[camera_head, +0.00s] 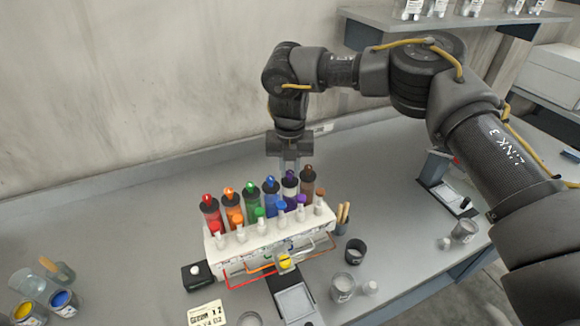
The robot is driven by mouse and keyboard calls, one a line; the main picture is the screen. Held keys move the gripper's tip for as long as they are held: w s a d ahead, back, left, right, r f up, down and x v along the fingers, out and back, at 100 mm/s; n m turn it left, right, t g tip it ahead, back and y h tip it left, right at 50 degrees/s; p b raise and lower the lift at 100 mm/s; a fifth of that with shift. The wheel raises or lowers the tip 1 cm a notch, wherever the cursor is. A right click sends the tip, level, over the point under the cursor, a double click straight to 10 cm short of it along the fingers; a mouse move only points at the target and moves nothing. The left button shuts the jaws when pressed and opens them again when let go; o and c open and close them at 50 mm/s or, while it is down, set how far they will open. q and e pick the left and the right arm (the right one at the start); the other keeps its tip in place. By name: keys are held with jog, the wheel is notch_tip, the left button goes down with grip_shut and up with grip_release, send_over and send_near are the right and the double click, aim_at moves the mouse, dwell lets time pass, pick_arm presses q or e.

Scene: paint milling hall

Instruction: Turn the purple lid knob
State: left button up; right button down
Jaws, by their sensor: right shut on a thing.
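A white dispenser rack (268,243) on the grey bench holds a row of paint canisters: red, orange, green, blue, purple and brown. The purple canister (290,189) is second from the right, with a dark lid. The purple lid knob (290,174) shows on top of it, partly covered by my fingers. My right gripper (290,166) comes straight down from above and is shut on the purple lid knob. The knob's exact turn cannot be made out. My left gripper is not in view.
The blue canister (271,198) and brown canister (307,183) stand close on either side. Small colored caps and white nozzles line the rack's front. Dark and grey cups (355,251) stand front right, a black box (196,275) front left. The bench behind the rack is clear.

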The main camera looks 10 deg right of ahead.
aim_at(290, 172)
jog(key=n, duration=0.5)
jog(key=shift+n, duration=0.3)
dwell(0.5)
jog(key=c, duration=1.3)
grip_release()
jog(key=shift+r, duration=0.1)
jog(key=shift+w+r, duration=0.1)
jog(key=shift+r, duration=0.2)
jog(key=shift+r+b, duration=0.9)
jog(key=shift+r, duration=4.1)
